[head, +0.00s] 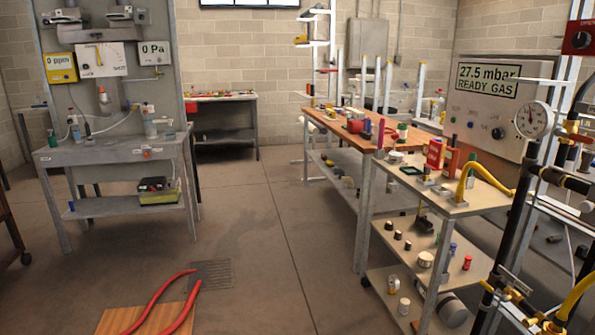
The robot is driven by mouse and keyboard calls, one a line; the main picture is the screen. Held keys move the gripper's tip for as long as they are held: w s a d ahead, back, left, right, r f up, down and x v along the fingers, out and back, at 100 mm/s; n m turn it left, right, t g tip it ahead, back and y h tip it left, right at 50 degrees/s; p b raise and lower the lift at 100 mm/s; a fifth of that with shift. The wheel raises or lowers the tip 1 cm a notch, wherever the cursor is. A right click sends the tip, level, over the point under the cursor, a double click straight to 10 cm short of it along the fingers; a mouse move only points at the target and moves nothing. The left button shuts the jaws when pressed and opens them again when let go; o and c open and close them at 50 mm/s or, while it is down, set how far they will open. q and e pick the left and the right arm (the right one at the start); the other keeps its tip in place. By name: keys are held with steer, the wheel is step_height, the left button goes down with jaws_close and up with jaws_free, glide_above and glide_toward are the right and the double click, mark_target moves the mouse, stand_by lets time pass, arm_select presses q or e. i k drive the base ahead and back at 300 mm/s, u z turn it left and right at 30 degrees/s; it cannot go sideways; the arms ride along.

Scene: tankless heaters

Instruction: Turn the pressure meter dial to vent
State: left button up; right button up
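A grey panel box (535,130) on the right wall side has a green display (487,81) reading "27.5 mbar READY GAS". Below the display are several small buttons and a black round knob (498,133); its labels are too small to read. A round white gauge (533,119) with a needle stands at the panel's right. On the left bench board, a small meter (154,53) shows "0 Pa". I cannot tell from labels which dial carries a vent mark. Neither of my grippers is in view.
Black and yellow pipes fill the right edge. A long wooden bench (345,133) is behind. Red handles (155,298) lie at bottom left. The middle floor (255,220) is clear.

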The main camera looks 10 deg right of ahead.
mark_target(497, 133)
steer(key=u, duration=0.35)
steer(key=i, duration=2.6)
steer(key=z, duration=0.9)
steer(key=i, duration=1.2)
steer(key=z, duration=1.4)
